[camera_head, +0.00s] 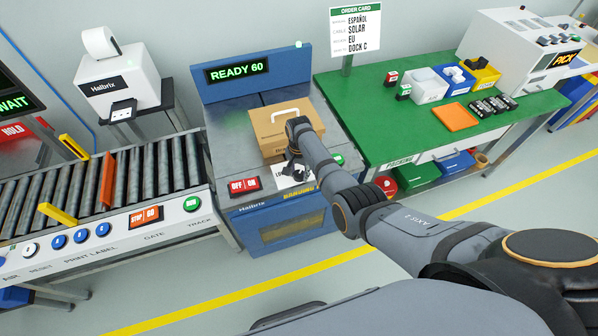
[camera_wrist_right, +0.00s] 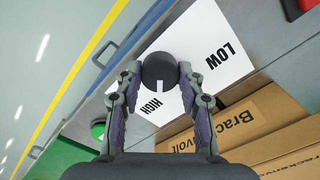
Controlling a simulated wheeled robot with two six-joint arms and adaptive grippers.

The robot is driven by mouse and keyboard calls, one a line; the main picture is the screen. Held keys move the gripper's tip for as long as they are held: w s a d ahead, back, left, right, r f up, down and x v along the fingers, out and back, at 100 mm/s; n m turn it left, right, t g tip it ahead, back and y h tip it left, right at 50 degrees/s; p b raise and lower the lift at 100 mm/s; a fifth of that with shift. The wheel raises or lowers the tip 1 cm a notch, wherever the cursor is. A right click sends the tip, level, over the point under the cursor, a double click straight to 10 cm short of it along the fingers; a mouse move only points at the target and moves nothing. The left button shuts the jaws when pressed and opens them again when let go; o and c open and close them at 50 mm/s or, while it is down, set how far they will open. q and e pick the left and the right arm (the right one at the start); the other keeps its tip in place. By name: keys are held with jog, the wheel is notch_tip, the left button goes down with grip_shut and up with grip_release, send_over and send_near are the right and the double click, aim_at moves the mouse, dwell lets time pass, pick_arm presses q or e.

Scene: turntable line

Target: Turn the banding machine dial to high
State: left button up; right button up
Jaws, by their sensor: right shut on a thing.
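The blue banding machine (camera_head: 222,87) shows READY 60 on its display. Its dial, a dark round knob (camera_wrist_right: 160,70), sits on a white label plate (camera_wrist_right: 207,28) printed LOW and HIGH. The knob's pale pointer mark faces down in the right wrist view, roughly toward the word HIGH (camera_wrist_right: 151,106). My right gripper (camera_wrist_right: 158,78) is shut on the knob, one finger on each side. In the head view, my right gripper (camera_head: 294,170) is over the machine's front top and hides the knob. My left gripper is not in view.
OFF and ON buttons (camera_head: 244,186) are at the front left. A roller conveyor (camera_head: 150,168) stands left, and a green packing table (camera_head: 360,95) right.

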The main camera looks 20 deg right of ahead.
aim_at(299, 174)
dwell(0.3)
jog(key=o, duration=1.2)
notch_tip(299, 174, up, 12)
